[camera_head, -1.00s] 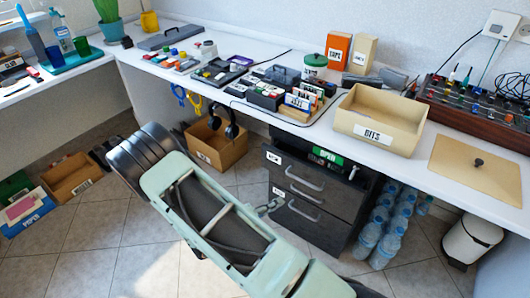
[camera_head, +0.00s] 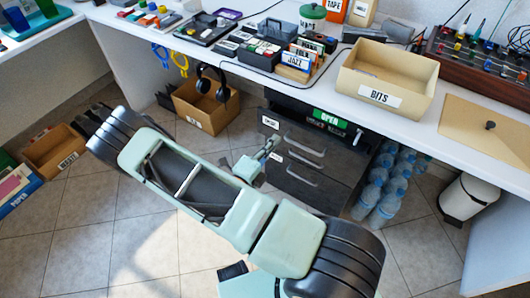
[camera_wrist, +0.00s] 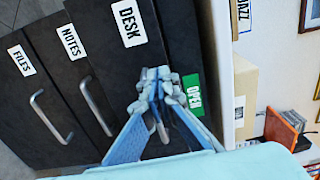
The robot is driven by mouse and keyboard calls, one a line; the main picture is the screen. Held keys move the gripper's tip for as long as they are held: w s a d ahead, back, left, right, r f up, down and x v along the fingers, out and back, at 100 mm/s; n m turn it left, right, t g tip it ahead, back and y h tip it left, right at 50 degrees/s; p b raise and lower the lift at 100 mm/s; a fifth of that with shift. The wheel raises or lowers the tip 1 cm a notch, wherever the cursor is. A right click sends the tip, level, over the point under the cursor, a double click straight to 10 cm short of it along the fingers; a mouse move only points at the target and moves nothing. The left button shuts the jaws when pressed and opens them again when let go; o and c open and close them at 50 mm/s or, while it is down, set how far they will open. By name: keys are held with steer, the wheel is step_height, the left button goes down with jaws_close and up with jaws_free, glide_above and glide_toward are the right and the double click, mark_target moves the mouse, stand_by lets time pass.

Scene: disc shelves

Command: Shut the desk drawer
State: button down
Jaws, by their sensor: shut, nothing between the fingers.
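The desk drawer (camera_head: 290,133) is the top dark front of the cabinet under the white desk. Its DESK label (camera_wrist: 129,22) shows in the wrist view. A green OPEN label (camera_head: 328,119) sits by its upper edge, also seen in the wrist view (camera_wrist: 194,95). My gripper (camera_head: 272,143) is shut and empty, in front of the cabinet's left part. In the wrist view, its fingertips (camera_wrist: 154,78) overlap the DESK drawer's front and partly hide its handle. I cannot tell whether they touch.
The NOTES drawer (camera_wrist: 75,55) and FILES drawer (camera_wrist: 35,80) lie below, with protruding handles. A cardboard box with headphones (camera_head: 205,110) stands left of the cabinet, water bottles (camera_head: 382,195) right. The BITS box (camera_head: 385,92) is on the desk above. Tiled floor in front is open.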

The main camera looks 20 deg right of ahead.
mark_target(288, 124)
steer(key=b+x, duration=0.1)
steer(key=x, duration=0.5)
steer(key=shift+w, duration=0.1)
steer(key=shift+d, duration=0.1)
steer(key=p+x, duration=0.1)
steer(key=x, duration=0.5)
steer(key=shift+r, duration=0.1)
